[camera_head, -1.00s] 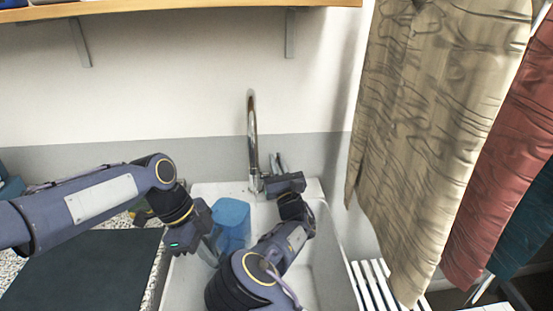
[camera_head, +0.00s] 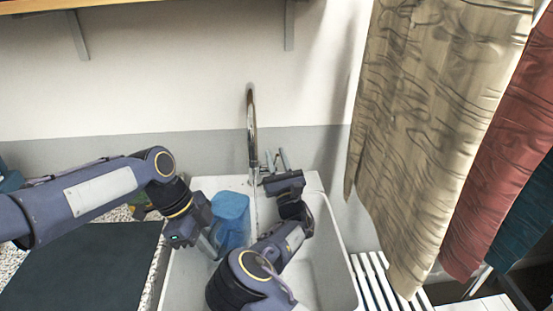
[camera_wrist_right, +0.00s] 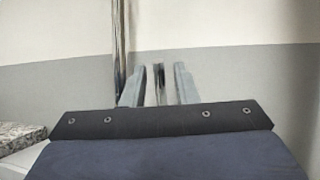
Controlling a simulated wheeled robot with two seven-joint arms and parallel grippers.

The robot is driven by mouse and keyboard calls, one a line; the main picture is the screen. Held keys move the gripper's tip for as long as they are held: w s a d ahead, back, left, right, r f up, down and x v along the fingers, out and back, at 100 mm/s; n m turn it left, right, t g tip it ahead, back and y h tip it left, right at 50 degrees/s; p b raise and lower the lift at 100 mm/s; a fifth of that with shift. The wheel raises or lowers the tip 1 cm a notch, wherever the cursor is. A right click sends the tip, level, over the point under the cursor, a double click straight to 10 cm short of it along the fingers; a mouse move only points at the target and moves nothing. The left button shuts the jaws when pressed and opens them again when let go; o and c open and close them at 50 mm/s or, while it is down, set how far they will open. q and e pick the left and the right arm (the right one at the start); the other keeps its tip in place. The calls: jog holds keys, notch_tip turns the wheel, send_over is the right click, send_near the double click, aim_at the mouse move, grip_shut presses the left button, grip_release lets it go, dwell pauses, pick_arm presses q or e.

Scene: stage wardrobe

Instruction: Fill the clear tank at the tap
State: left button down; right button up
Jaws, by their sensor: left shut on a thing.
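The tank (camera_head: 231,216) looks like a see-through blue box and stands upright in the sink's left part. My left gripper (camera_head: 214,238) is shut on its near left side. The chrome tap (camera_head: 251,130) rises behind it. A thin pale streak, like running water, drops below the tap just right of the tank; I cannot tell if any enters the tank. My right gripper (camera_head: 277,161) is beside the tap's base. In the right wrist view its two fingers (camera_wrist_right: 159,88) stand apart, with a slim dark chrome piece, apparently the tap's lever, between them without clear contact.
The white sink (camera_head: 342,262) has free room on its right. A dark mat (camera_head: 80,265) lies on the speckled counter at left. Hanging cloths, the nearest beige (camera_head: 430,120), and a white slatted rack (camera_head: 375,285) are at right. A wooden shelf (camera_head: 150,5) is above.

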aim_at(245, 232)
jog(key=v, duration=1.2)
pick_arm(q)
jog(key=w+d, duration=0.2)
jog(key=d, duration=0.1)
jog(key=w+d, duration=0.3)
jog(key=shift+w+d, duration=0.15)
jog(key=shift+r, duration=0.1)
dwell(0.7)
dwell(1.9)
